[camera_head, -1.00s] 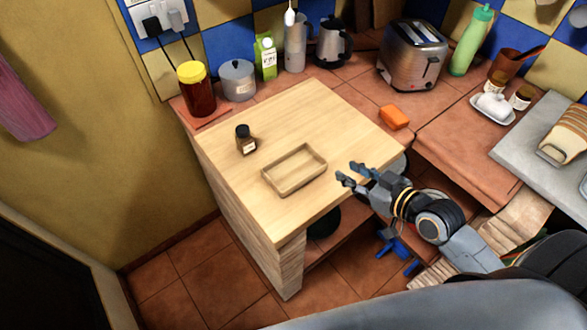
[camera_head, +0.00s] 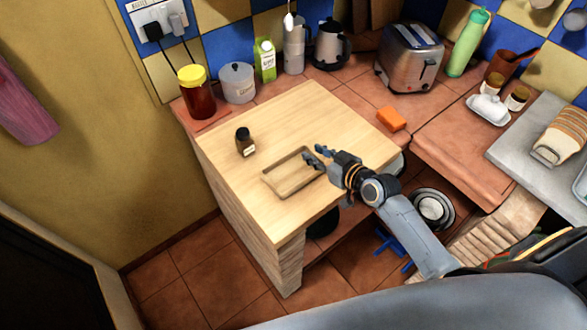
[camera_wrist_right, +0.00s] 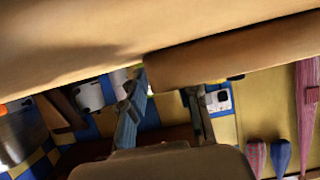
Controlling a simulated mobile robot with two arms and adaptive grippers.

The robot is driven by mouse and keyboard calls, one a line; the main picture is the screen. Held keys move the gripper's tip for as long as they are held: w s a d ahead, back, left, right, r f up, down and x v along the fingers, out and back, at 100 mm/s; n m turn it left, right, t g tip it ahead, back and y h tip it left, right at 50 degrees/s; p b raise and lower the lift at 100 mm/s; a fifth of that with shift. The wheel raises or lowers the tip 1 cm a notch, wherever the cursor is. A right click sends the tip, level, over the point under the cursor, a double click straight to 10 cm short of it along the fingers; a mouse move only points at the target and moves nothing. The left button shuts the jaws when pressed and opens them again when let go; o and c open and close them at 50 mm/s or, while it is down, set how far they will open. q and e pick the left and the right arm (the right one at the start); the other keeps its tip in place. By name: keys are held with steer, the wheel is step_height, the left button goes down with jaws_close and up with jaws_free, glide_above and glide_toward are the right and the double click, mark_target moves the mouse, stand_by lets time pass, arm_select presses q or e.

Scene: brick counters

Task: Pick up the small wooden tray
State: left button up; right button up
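The small wooden tray (camera_head: 275,190) is a shallow, pale rectangle lying flat on the light wooden worktop (camera_head: 235,205). My right gripper (camera_head: 313,155) reaches in from the right, its fingertips overlapping the tray's right end in the head view. In the right wrist view the tray's side (camera_wrist_right: 235,57) fills the upper right, close to the fingertips (camera_wrist_right: 168,90). The two fingers are apart with nothing held between them. I cannot tell whether a finger touches the rim. My left gripper is not in view.
A small dark bottle (camera_head: 245,143) stands left of the tray. An orange block (camera_head: 391,119) lies on the tiled counter at right. The worktop's front left is clear.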

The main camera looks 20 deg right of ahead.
steer(key=shift+w+a+f, duration=0.15)
steer(key=shift+w, duration=0.2)
jaws_close()
